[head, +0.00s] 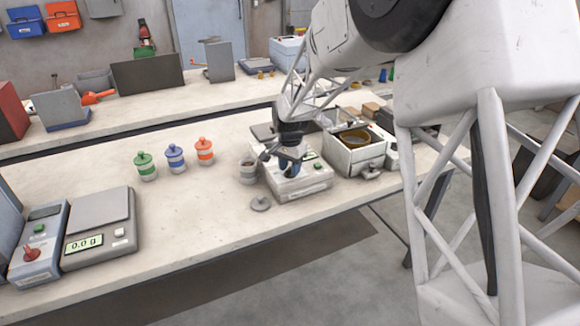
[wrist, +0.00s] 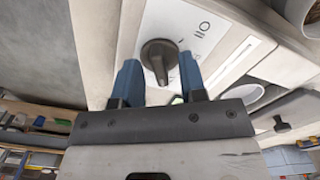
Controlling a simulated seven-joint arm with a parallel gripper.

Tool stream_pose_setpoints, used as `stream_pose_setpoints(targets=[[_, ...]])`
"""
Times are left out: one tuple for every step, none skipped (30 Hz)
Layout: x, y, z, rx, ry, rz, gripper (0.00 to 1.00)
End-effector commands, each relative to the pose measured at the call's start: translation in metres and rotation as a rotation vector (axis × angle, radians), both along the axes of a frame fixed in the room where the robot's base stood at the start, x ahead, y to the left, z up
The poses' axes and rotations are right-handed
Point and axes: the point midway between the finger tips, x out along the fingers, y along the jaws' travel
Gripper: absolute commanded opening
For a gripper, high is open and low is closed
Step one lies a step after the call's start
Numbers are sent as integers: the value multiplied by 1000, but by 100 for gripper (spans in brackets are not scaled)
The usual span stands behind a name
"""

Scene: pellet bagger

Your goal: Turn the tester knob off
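A dark knob (wrist: 158,58) sits on a pale panel (wrist: 185,22) with printed marks in the wrist view. Its grip bar points mostly down the picture, slightly tilted. In the head view my gripper (head: 290,166) is low over a white box-shaped device (head: 302,184) with a small green display. There the knob is hidden behind my gripper.
A small grey jar (head: 248,171) and a loose lid (head: 260,204) are left of the device. A white open box (head: 355,158) stands close on its right. Green (head: 146,166), blue (head: 175,158) and orange (head: 205,152) jars, then a scale (head: 97,232), are farther left.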

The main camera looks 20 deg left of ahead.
Motion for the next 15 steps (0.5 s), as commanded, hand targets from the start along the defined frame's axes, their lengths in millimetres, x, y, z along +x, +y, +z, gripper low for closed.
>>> stream_pose_setpoints(targets=[[0,0,0,0,0,0,38],[0,0,0,0,0,0,38],[0,0,0,0,0,0,38],[0,0,0,0,0,0,38],[0,0,0,0,0,0,38],[0,0,0,0,0,0,38],[0,0,0,0,0,0,37],[0,0,0,0,0,0,32],[0,0,0,0,0,0,26],[0,0,0,0,0,0,21],[0,0,0,0,0,0,17],[0,0,0,0,0,0,11],[0,0,0,0,0,0,6],[0,0,0,0,0,0,2],[0,0,0,0,0,0,0]])
